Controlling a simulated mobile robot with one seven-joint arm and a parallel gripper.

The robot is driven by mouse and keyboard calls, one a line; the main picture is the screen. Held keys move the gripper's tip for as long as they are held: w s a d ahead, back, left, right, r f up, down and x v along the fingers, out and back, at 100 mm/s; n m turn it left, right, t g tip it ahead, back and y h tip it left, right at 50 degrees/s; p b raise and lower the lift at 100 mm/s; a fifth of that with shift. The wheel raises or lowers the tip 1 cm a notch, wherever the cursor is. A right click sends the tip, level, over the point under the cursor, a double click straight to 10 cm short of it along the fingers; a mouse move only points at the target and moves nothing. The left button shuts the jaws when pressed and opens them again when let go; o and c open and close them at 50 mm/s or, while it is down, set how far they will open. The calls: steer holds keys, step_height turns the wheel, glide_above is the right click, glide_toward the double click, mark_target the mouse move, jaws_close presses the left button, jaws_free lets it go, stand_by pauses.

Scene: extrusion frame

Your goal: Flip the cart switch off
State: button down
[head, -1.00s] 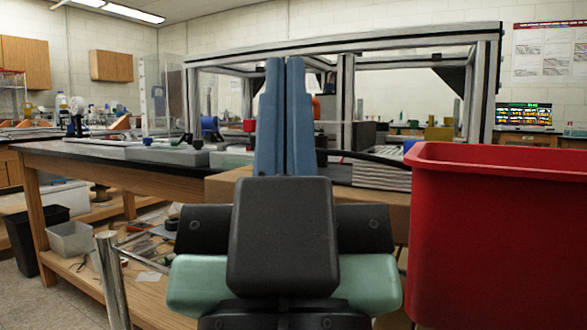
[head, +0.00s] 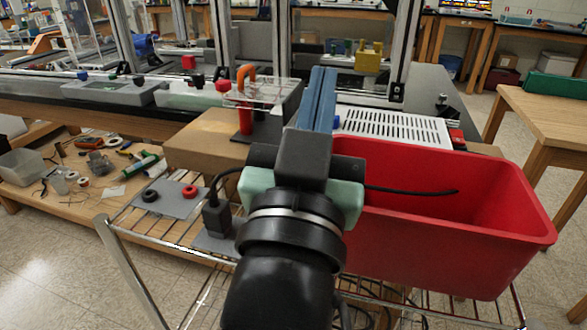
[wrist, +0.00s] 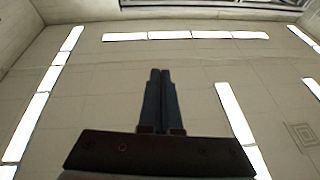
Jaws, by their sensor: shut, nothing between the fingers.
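A wire-shelf cart (head: 128,243) stands in the front of the head view. On it lies a grey plate (head: 172,207) with a black and a red round knob or terminal. Right of it a black block with a cable (head: 216,216) stands on a second grey plate. I cannot tell which part is the cart switch; part of the cart top is hidden behind my arm. My gripper (head: 323,72) has its blue fingers together, empty, pointing up and away. It is right of and above the plates, touching neither. The wrist view shows the shut fingers (wrist: 160,73) against the ceiling.
A large red bin (head: 450,245) sits on the cart, close to the right of my arm. Behind are a cardboard box (head: 200,143), a white slotted plate (head: 395,128) and a bench with metal frame posts. Loose tools lie on a low wooden shelf (head: 75,190) at left.

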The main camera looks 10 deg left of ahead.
steer(key=s+a+f+g+p, duration=0.2)
steer(key=a+f+g+p, duration=0.35)
steer(key=p, duration=0.85)
steer(key=s+a+f+g+h+p, duration=0.1)
steer(key=s+a+f+g+p, duration=0.1)
steer(key=s+g+p, duration=0.3)
steer(key=s+f+p, duration=0.1)
steer(key=s+p, duration=0.2)
steer(key=p, duration=0.3)
steer(key=shift+s+a+f+h, duration=0.2)
steer(key=shift+s+a+h, duration=0.15)
steer(key=shift+h, duration=0.05)
steer(key=p+x, duration=0.1)
steer(key=x, duration=0.8)
steer(key=shift+w, duration=0.2)
step_height(320, 180, down, 3)
steer(key=shift+s+f, duration=0.3)
steer(key=shift+f, duration=0.35)
